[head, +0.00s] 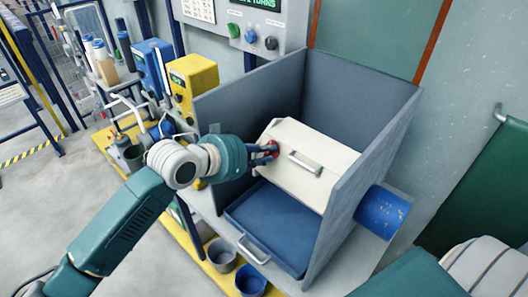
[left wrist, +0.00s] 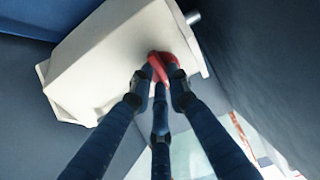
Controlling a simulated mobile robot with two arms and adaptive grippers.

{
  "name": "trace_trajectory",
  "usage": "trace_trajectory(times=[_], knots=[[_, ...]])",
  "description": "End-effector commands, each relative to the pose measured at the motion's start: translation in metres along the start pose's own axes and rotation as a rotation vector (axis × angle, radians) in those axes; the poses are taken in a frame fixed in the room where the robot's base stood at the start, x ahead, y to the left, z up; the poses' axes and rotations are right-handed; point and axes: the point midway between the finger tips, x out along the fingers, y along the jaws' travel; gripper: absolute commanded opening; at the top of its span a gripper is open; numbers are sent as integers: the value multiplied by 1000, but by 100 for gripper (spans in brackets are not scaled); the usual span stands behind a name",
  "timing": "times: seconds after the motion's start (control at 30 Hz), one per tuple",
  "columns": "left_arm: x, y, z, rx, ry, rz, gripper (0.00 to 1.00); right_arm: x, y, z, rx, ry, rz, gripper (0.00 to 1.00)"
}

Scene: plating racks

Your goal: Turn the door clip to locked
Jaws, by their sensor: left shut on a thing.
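The red door clip (head: 275,149) is on the left part of the front of a cream box-shaped housing (head: 325,160), beside a silver handle (head: 305,163). My left gripper (head: 271,150) reaches in from the left and is shut on the clip. In the left wrist view, the dark fingers close around the red clip (left wrist: 159,68) at the edge of the cream housing (left wrist: 105,60). The fingers hide part of the clip, so I cannot tell its exact angle. My right gripper is not in view.
Grey walls (head: 385,110) enclose the housing on the back and sides. A blue tray (head: 250,215) with a handle lies below it. A blue cylinder (head: 382,212) juts out at right. A yellow box (head: 193,82) stands behind my left arm, and two cups (head: 222,255) sit below the tray.

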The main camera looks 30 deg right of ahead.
Motion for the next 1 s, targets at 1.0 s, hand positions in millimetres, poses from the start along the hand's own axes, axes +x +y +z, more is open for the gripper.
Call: trace_trajectory(times=[1.0], knots=[[-100, -1, 1, 0, -2, -3, 35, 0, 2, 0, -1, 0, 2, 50]])
